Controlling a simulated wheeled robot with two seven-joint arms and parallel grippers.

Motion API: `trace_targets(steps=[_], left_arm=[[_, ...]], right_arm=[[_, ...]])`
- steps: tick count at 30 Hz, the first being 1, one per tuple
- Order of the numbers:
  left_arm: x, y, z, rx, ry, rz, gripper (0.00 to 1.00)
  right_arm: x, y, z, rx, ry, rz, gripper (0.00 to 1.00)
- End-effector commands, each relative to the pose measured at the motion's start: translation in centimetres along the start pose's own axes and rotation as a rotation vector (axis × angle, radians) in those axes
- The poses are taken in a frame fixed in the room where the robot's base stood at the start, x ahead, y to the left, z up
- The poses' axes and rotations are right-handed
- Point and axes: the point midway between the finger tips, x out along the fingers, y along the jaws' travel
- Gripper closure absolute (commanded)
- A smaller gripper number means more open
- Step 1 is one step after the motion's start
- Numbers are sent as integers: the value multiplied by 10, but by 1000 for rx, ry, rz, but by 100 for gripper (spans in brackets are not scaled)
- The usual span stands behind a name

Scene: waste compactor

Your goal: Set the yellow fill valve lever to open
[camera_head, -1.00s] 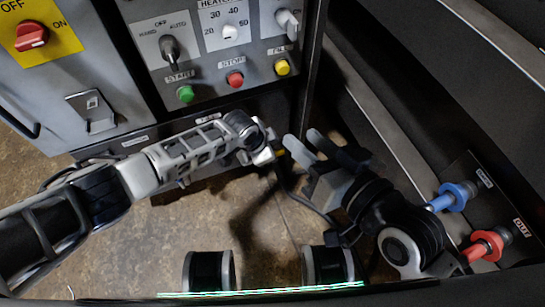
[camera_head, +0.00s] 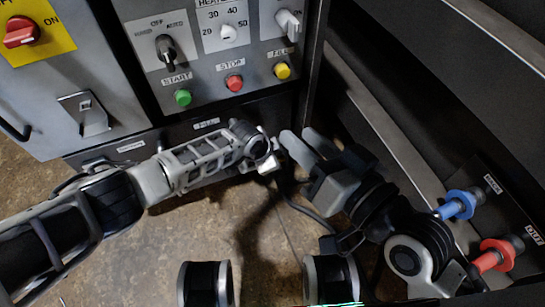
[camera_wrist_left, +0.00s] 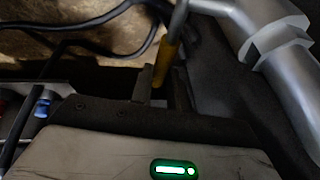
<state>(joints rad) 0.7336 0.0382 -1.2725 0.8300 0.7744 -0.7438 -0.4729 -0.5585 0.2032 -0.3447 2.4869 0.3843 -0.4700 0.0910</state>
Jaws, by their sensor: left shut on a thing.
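The yellow lever (camera_wrist_left: 167,57) shows in the left wrist view. Its yellow part stands nearly upright in that picture, below a grey rod, and its lower end is between the fingers of my left gripper (camera_wrist_left: 163,92). That gripper is shut on it. In the head view my left gripper (camera_head: 268,166) is low, in front of the dark panel under the buttons, and the lever is hidden there. I cannot tell which end of its travel the lever is at. My right gripper (camera_head: 301,145) is open and empty, close to the right of the left one.
The control panel has a green start button (camera_head: 183,97), a red stop button (camera_head: 234,82) and a yellow button (camera_head: 282,71). Blue (camera_head: 457,205) and red (camera_head: 496,254) couplings are at the right. A thick grey pipe (camera_wrist_left: 275,45) and dark cables run close by my left gripper.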

Motion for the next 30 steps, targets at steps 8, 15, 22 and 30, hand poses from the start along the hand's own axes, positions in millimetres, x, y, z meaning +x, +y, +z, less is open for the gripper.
trace_targets(steps=[8,15,22,30], left_arm=[[-8,-1,2,-21,100,-6,100],[-18,-3,5,-53,274,-21,100],[-27,-4,10,-81,434,-34,100],[-38,-6,12,-102,560,-45,100]], right_arm=[[0,0,0,-7,-2,3,66],[1,3,10,33,4,-14,66],[10,-4,-44,-239,304,-93,66],[-1,-30,-90,-578,636,-183,66]])
